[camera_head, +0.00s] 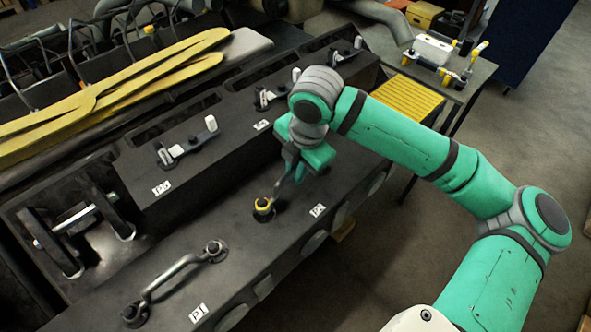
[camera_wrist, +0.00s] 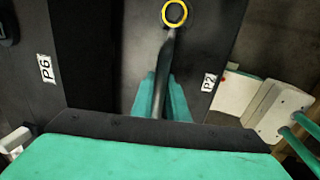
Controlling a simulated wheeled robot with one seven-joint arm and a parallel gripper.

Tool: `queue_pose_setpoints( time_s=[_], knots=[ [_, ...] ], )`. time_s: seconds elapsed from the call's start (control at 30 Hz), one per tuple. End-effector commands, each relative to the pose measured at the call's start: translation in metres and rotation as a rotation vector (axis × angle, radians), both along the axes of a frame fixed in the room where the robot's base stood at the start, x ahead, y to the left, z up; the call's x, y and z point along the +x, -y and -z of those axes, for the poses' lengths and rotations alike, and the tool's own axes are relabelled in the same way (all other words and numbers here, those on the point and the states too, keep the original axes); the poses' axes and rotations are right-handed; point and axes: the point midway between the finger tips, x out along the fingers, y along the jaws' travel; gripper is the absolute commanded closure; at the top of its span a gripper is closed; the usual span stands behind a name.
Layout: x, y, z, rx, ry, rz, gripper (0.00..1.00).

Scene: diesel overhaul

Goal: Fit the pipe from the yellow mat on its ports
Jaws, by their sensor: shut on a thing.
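My gripper (camera_head: 294,162) is shut on a grey metal pipe (camera_head: 279,188), which also shows in the wrist view (camera_wrist: 166,65). The pipe slants down from the jaws to a yellow ring (camera_head: 263,204) at a dark port on the engine's front ledge, near the P2 label (camera_head: 317,210). In the wrist view the yellow ring (camera_wrist: 174,13) is at the pipe's far end. I cannot tell whether that end is seated. The pipe's other end and any port under it are hidden by my gripper. The yellow mat (camera_head: 409,97) looks bare.
A similar pipe (camera_head: 175,274) lies across two ports by the P1 label (camera_head: 198,313). Levers stand on the upper ledge, by the P6 label (camera_wrist: 46,69) and others. A side table (camera_head: 470,88) at the back right holds a white box and small yellow-black parts.

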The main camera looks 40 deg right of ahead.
Motion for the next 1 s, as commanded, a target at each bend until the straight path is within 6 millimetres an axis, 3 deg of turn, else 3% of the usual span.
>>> queue_pose_setpoints(
  time_s=[1.0],
  knots=[
    [0.0, 0.0, 0.014, 0.0, 0.0, 0.0, 1.0]
  ],
)
